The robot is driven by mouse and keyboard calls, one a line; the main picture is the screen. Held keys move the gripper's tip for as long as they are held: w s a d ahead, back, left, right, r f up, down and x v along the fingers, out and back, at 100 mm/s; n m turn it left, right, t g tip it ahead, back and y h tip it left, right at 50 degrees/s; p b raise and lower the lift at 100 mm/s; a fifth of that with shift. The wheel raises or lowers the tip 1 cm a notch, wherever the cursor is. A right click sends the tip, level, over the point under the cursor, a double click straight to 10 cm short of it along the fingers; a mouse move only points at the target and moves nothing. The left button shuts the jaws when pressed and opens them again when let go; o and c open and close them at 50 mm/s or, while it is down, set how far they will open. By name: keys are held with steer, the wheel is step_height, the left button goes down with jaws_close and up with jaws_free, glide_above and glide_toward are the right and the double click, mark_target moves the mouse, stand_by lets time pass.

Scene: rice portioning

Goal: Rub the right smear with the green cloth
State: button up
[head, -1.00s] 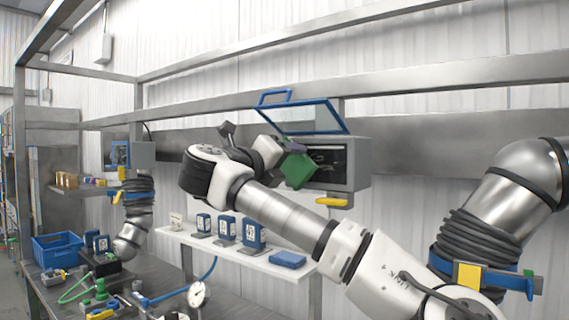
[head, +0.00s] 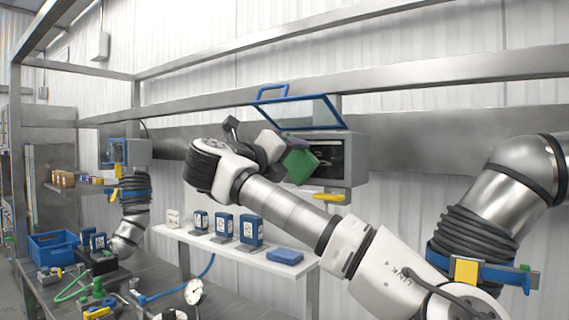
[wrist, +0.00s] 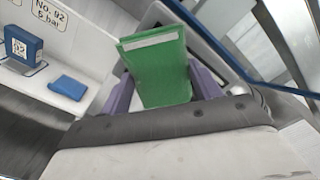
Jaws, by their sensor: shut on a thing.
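The green cloth (head: 299,166) is a folded block with a pale stripe, as the wrist view (wrist: 160,70) shows. My gripper (wrist: 165,90) is shut on it, with a purple finger on each side. In the head view the cloth is in front of the left part of the grey wall box (head: 357,162), whose front shows a dark opening. The box's blue-framed clear lid (head: 310,113) stands raised. I cannot make out either smear in these frames. I cannot tell whether the cloth touches the box.
A yellow handle (head: 329,197) juts out below the box. A white shelf (head: 222,248) below holds several blue canisters (head: 251,229) and a flat blue block (head: 285,257). A steel beam (head: 430,70) runs above the lid. A blue crate (head: 53,246) stands far left.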

mark_target(310, 161)
steer(key=shift+s+d+b, duration=0.55)
steer(key=shift+d+b, duration=0.1)
steer(key=shift+d, duration=0.1)
steer(key=shift+s+d+b, duration=0.55)
steer(key=shift+d+b, duration=0.1)
steer(key=shift+d, duration=0.1)
steer(key=shift+s+d+f+b, duration=0.15)
steer(key=shift+s+d+b, duration=0.1)
steer(key=shift+d+b, duration=0.25)
steer(key=shift+s+d+r+b, duration=0.1)
steer(key=shift+s+d+b, duration=0.35)
steer(key=shift+d, duration=0.2)
steer(key=shift+s+d+r+b, duration=0.1)
steer(key=shift+s+d+b, duration=0.2)
steer(key=shift+d+b, duration=0.25)
steer(key=shift+w, duration=0.1)
steer(key=shift+w+a+r+p, duration=0.1)
steer(key=shift+w+a+p, duration=0.2)
steer(key=shift+a+p, duration=0.1)
steer(key=shift+w+a+p, duration=0.6)
steer(key=shift+w+a, duration=0.55)
steer(key=shift+a, duration=0.25)
steer(key=shift+w+a+p, duration=0.6)
steer(key=shift+w+a, duration=0.5)
steer(key=shift+a, duration=0.3)
